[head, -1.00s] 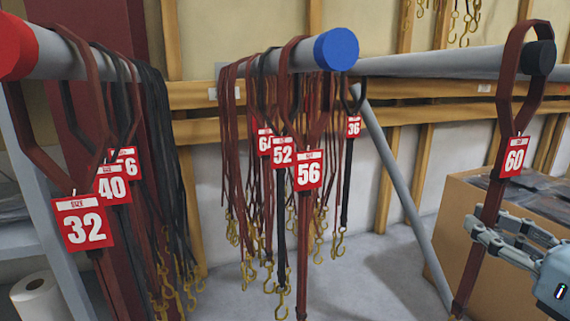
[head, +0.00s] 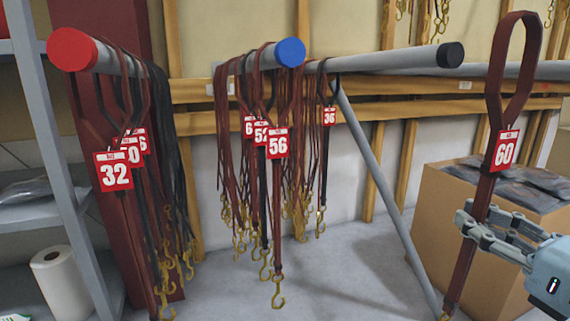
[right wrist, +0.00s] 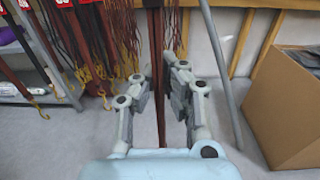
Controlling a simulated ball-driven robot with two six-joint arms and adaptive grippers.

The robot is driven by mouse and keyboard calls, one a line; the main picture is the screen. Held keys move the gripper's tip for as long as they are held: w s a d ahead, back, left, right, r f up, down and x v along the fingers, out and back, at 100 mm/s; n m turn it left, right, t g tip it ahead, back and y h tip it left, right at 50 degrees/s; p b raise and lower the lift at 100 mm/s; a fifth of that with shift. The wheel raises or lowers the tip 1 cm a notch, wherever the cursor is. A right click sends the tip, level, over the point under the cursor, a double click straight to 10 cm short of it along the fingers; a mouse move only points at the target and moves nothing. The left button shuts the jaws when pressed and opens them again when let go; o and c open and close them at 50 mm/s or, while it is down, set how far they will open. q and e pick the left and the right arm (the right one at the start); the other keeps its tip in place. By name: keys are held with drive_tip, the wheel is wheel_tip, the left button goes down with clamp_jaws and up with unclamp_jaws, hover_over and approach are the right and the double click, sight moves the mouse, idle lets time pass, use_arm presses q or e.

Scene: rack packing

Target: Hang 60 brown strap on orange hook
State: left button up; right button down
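The brown strap tagged 60 (head: 507,88) is upright at the right of the head view, its loop clear of the black-capped bar. My right gripper (head: 476,225) has its fingers around the strap below the red tag. The right wrist view shows the brown strap (right wrist: 157,75) running between the two fingers (right wrist: 157,70); its loop and tag are out of that view. No orange-capped hook shows; the visible bar ends are red (head: 72,49), blue (head: 291,52) and black (head: 450,55). My left gripper is not in view.
Straps tagged 32 (head: 114,172) and others hang on the red-capped bar. Straps tagged 56 (head: 277,143), 36 (head: 329,116) and others hang further right. The black-capped bar's end is bare. A cardboard box (head: 455,225) stands behind the gripper; a shelf (head: 45,215) is at left.

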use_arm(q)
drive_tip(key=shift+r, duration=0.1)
use_arm(e)
drive_tip(key=s+a+r+n+g+y, duration=0.1)
drive_tip(key=a+r+n+g+y, duration=0.2)
drive_tip(key=a+r, duration=0.3)
drive_tip(key=s+a+r+n+g+y, duration=0.2)
drive_tip(key=a+r+y, duration=0.3)
drive_tip(key=a, duration=0.6)
drive_tip(key=shift+a+r+n+g, duration=0.3)
drive_tip(key=shift+r+n+g, duration=0.25)
drive_tip(key=shift+n, duration=0.25)
drive_tip(key=shift+f, duration=0.15)
